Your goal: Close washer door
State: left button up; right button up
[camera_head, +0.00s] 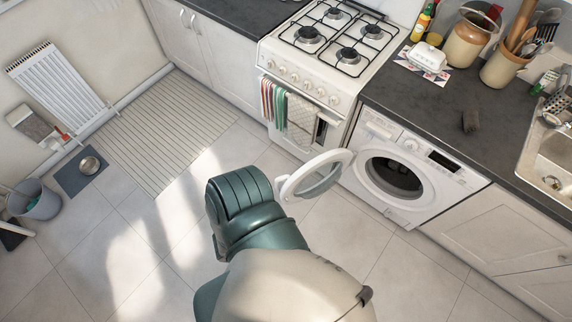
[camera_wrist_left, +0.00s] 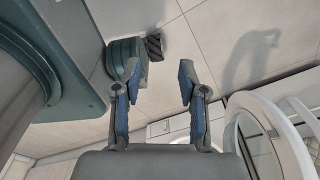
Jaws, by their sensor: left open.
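The white washer (camera_head: 420,183) stands under the dark counter, with its dark round drum opening uncovered. Its round door (camera_head: 341,158), a white ring with a clear middle, stands open, swung out to the left of the opening. The door (camera_wrist_left: 288,134) also shows at the lower right of the left wrist view. My left gripper (camera_wrist_left: 161,72) is open and empty in that view, its two blue-padded fingers spread apart. The door ring is to the right of the fingers and apart from them. In the head view my own body hides the gripper. My right gripper is not in view.
A white stove (camera_head: 300,75) with hanging towels (camera_head: 275,102) stands left of the washer. The counter (camera_head: 450,108) holds jars, utensils and a sink (camera_head: 552,160). The tiled floor before the washer is clear.

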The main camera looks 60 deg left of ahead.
aim_at(347, 158)
jog(key=k+j+z, duration=0.1)
jog(key=j, duration=0.4)
jog(key=k+j+z, duration=0.15)
jog(key=j, duration=0.3)
jog(key=k+j+z, duration=0.1)
jog(key=j, duration=0.35)
jog(key=k+j+z, duration=0.1)
jog(key=k+j, duration=0.15)
jog(key=j, duration=0.2)
jog(key=k+j+z, duration=0.15)
jog(key=j, duration=0.25)
jog(key=k+j+z, duration=0.1)
jog(key=k+j, duration=0.2)
jog(key=j, duration=0.1)
